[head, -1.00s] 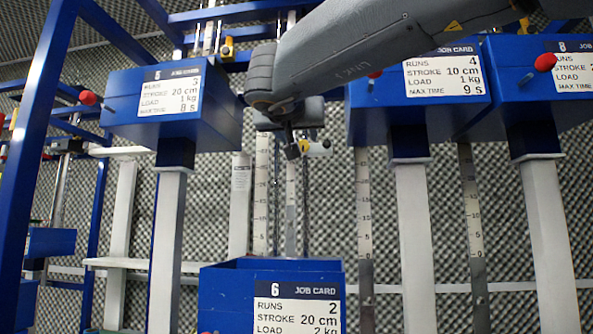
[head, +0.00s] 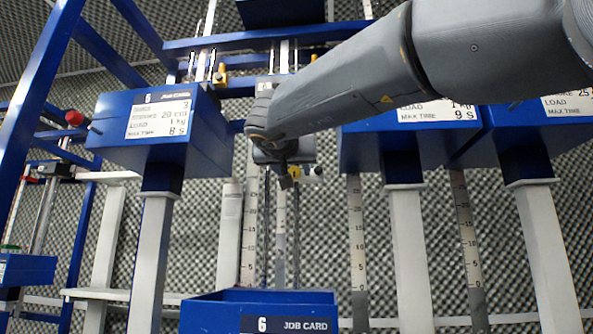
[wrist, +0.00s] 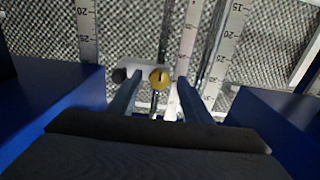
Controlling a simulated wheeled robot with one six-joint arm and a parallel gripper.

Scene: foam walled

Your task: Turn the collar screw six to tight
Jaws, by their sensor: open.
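The yellow round screw (wrist: 159,77) with a dark slot mark sits on a pale collar block (wrist: 142,70) in the wrist view. It also shows as a small yellow patch beside my gripper in the head view (head: 295,172). My gripper (wrist: 158,90) is open, with one finger on each side of the screw in the wrist picture. Whether the fingertips reach as far as the screw or touch it, I cannot tell. In the head view my gripper (head: 287,178) is partly hidden by my wrist. The job card for station 6 (head: 290,325) is cut off at the bottom.
Blue station boxes stand left (head: 165,150) and right (head: 400,145) of my arm. Blue surfaces also flank my gripper in the wrist view, at left (wrist: 60,100) and right (wrist: 275,120). Vertical scales (head: 250,230) and rods stand behind. Grey foam covers the wall.

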